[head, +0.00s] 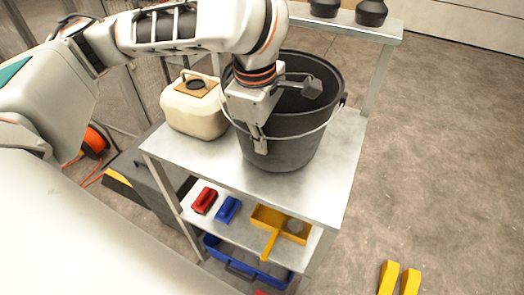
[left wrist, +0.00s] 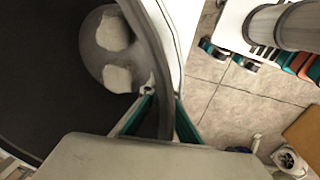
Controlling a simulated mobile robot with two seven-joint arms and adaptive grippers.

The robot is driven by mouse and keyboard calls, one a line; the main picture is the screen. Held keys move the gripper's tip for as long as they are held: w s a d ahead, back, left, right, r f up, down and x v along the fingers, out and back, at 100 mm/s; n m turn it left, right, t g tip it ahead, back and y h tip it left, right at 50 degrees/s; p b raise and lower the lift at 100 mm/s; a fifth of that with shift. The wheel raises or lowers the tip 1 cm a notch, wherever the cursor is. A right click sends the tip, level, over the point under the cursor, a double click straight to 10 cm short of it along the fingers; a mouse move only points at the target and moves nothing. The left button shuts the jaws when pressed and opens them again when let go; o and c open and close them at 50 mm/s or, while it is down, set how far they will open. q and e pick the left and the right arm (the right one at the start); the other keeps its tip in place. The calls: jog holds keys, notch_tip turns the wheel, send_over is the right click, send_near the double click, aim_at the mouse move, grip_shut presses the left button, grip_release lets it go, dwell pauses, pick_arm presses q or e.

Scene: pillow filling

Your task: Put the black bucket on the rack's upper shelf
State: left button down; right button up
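The black bucket (head: 292,148) appears to stand upright on the broad metal surface of the rack (head: 340,168), with its wire handle slanting across the near side. The rack's narrow, higher shelf (head: 345,20) is behind it. My left gripper (head: 261,146) is over the bucket's near rim, one fingertip against the outer wall; the other finger is hidden here. In the left wrist view the bucket's rim (left wrist: 145,30) runs between the green-edged fingers (left wrist: 164,112), which look closed on it. A grey rounded thing with pale patches (left wrist: 105,45) shows inside the bucket. My right gripper is out of view.
A cream container (head: 193,108) stands close left of the bucket. Dark pots (head: 371,12) occupy the higher shelf. Below are a red block (head: 205,200), a blue block (head: 228,209) and a yellow scoop (head: 268,218). Yellow pieces (head: 398,279) lie at lower right; the right floor is mostly clear.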

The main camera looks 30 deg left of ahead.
pick_arm(q)
jog(key=shift+f, duration=1.75)
jog(key=c, duration=2.3)
grip_release()
jog(key=r, duration=0.4)
jog(key=s+r, duration=0.1)
jog(key=r, duration=0.7)
jog(key=shift+s, duration=0.35)
